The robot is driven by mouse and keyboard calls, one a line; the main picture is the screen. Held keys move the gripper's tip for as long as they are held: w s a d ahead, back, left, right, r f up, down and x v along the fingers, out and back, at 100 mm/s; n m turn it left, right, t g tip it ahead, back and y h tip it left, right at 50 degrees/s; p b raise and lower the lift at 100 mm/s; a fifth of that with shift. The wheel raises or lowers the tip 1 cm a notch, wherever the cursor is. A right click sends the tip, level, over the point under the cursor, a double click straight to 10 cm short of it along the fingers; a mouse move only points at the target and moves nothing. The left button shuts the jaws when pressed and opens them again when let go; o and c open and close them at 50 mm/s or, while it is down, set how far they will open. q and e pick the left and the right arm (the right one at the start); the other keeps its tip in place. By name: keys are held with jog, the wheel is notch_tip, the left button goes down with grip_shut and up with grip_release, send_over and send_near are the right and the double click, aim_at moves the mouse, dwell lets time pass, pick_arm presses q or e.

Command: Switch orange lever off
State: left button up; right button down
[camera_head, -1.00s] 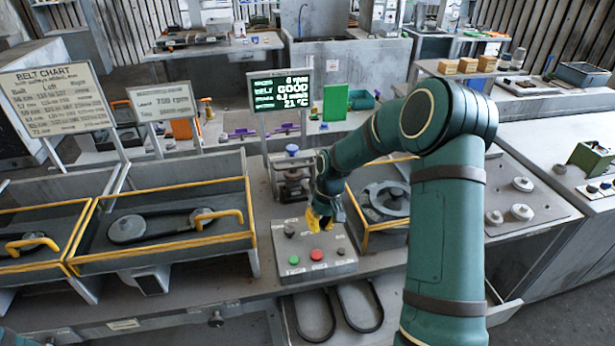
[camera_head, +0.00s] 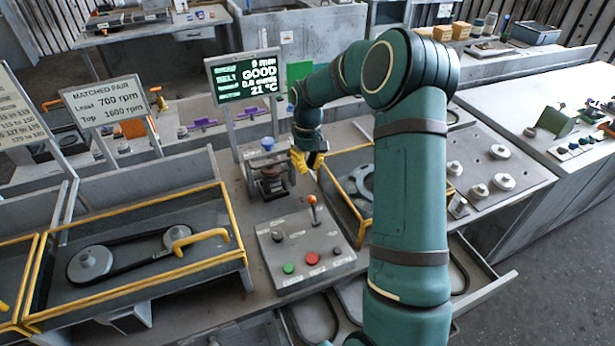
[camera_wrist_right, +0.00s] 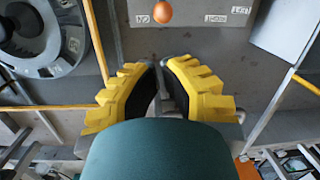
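The orange lever (camera_head: 312,205) stands up from the back right of a grey control panel (camera_head: 268,240), its orange knob on top. In the right wrist view the orange knob (camera_wrist_right: 162,12) shows at the top edge, over the labelled panel (camera_wrist_right: 210,14). My right gripper (camera_head: 305,161) is behind and above the lever, apart from it. In the wrist view its yellow fingers (camera_wrist_right: 160,63) have their tips almost together, with nothing seen held. My left gripper is not in view.
The panel also has a green button (camera_head: 288,268), a red button (camera_head: 312,259) and dark knobs. A blue-topped device (camera_head: 268,160) stands behind it, near my right gripper. Yellow-railed belt housings flank the panel. A display (camera_head: 245,78) reads GOOD.

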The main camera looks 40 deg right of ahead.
aim_at(314, 210)
notch_tip(314, 210, down, 9)
jog(key=shift+s+a, duration=0.4)
jog(key=shift+s, duration=0.05)
dwell(0.3)
